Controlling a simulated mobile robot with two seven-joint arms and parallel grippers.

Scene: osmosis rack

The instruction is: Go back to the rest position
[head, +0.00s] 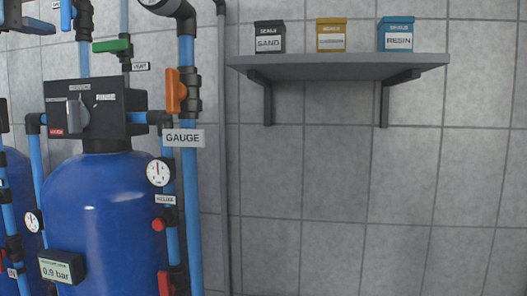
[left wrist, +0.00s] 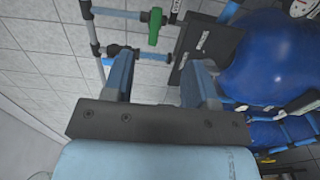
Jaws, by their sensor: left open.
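My left gripper (left wrist: 160,78) is open in the left wrist view, with its two blue-grey fingers spread apart and nothing between them. Beyond the fingers are a green-handled valve (left wrist: 155,26) on a blue pipe and the black control head (left wrist: 200,45) of a blue tank (left wrist: 270,60). A dark blue-grey part (head: 30,25) shows at the top left edge of the head view; I cannot tell for sure whether it belongs to my left gripper. My right gripper is in neither view.
In the head view, the blue tank (head: 100,215) stands at the left with pipes, gauges and an orange-handled valve (head: 176,92). A grey wall shelf (head: 340,68) holds sand (head: 269,38), yellow (head: 331,36) and resin (head: 396,35) boxes. The wall below is clear.

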